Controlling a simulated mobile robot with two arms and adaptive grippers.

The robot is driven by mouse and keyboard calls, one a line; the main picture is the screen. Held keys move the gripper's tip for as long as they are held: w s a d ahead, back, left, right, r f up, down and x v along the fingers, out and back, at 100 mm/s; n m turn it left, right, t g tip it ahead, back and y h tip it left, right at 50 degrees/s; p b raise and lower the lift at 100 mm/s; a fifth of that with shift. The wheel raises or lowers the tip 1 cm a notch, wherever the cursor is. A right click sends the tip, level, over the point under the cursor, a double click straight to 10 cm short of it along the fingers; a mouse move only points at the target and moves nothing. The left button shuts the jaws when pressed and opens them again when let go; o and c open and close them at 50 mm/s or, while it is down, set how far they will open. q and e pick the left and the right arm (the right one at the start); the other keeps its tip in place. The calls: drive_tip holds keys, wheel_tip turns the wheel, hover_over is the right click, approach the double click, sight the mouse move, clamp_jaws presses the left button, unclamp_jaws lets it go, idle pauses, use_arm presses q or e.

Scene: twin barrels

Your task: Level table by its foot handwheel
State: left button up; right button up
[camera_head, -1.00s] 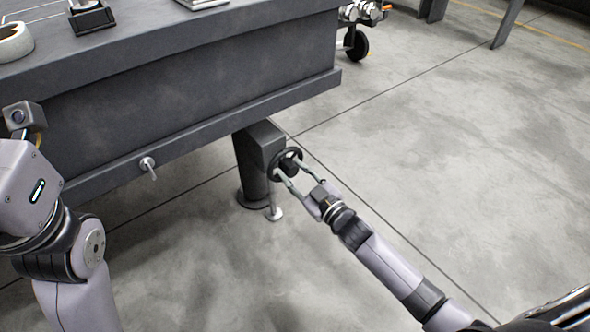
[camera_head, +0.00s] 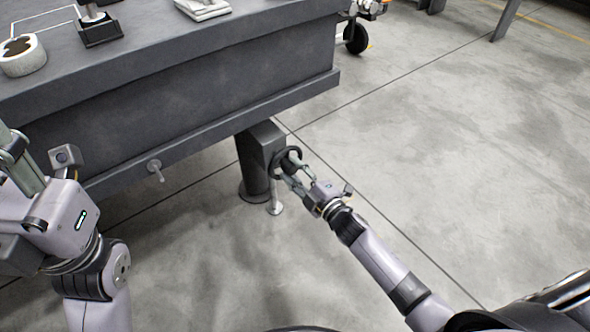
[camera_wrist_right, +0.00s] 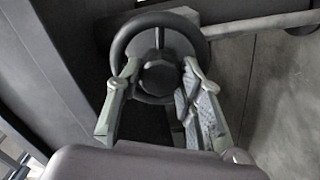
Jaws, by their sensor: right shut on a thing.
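The dark grey table (camera_head: 180,95) stands on a thick foot (camera_head: 255,175) below its near right corner. A black handwheel (camera_head: 287,152) with a round hub sits on the right side of the foot. It fills the top middle of the right wrist view (camera_wrist_right: 160,19). My right gripper (camera_head: 293,168) is shut on the handwheel, one finger on each side of the hub, in the right wrist view (camera_wrist_right: 160,72). My left gripper (camera_head: 18,158) is partly in view at the left edge, beside the table; its fingertips are unclear.
A small lever with a round end (camera_head: 275,208) hangs beside the foot. A clamp handle (camera_head: 155,170) sticks out of the table's front. A white ring (camera_head: 22,56), a dark block (camera_head: 99,30) and a light stack (camera_head: 203,7) lie on top.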

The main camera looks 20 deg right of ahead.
drive_tip(key=shift+n, duration=0.4)
drive_tip(key=o, duration=1.2)
drive_tip(key=shift+s, duration=0.1)
drive_tip(key=v, duration=1.2)
